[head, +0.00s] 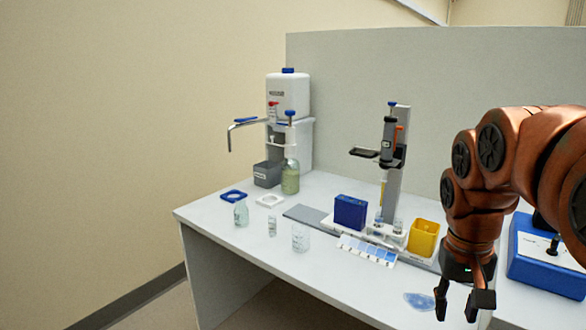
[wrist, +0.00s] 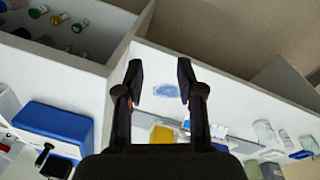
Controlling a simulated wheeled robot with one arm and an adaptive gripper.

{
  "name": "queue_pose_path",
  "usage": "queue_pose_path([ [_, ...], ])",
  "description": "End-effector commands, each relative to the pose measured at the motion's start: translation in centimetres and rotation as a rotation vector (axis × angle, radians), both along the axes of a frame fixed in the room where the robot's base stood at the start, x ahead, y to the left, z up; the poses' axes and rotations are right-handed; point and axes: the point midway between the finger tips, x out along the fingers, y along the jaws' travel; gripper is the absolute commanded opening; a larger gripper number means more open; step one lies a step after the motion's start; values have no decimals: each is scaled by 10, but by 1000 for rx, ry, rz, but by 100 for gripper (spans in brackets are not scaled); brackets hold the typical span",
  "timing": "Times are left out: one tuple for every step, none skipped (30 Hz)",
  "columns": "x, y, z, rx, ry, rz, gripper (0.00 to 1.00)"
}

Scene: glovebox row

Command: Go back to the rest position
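My gripper (head: 462,304) hangs at the right of the head view, fingers pointing down, near the front edge of the white bench (head: 330,272). In the wrist view my gripper (wrist: 159,80) has its two fingers spread apart with nothing between them. A pale blue round patch (head: 419,301) lies on the bench just left of the fingers in the head view. It also shows beyond the fingertips in the wrist view (wrist: 165,91).
A blue box-shaped device (head: 547,262) stands right of my arm. A yellow bin (head: 423,238), a blue box (head: 350,212), a stand (head: 393,170) and a dispenser (head: 290,120) stand farther back. Glass containers (head: 300,238) stand near the front edge. A grey panel (head: 420,70) rises behind.

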Motion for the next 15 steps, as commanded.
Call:
queue_pose_path([
  [-13,10,-11,9,22,26,38],
  [-21,16,-18,14,37,42,38],
  [-30,22,-25,21,50,59,38],
  [-38,28,-32,28,61,72,38],
  [-46,33,-39,34,74,85,38],
  [-56,39,-47,40,88,103,38],
  [-64,43,-54,46,100,116,38],
  [-73,48,-60,52,114,127,38],
  [-84,53,-68,59,127,141,38],
  [-93,57,-74,64,139,150,38],
  [-101,61,-80,69,152,160,38],
  [-110,64,-87,75,162,171,38],
  [-116,67,-91,79,170,179,38],
  [-123,69,-96,83,179,184,38],
  [-131,72,-101,88,189,191,38],
])
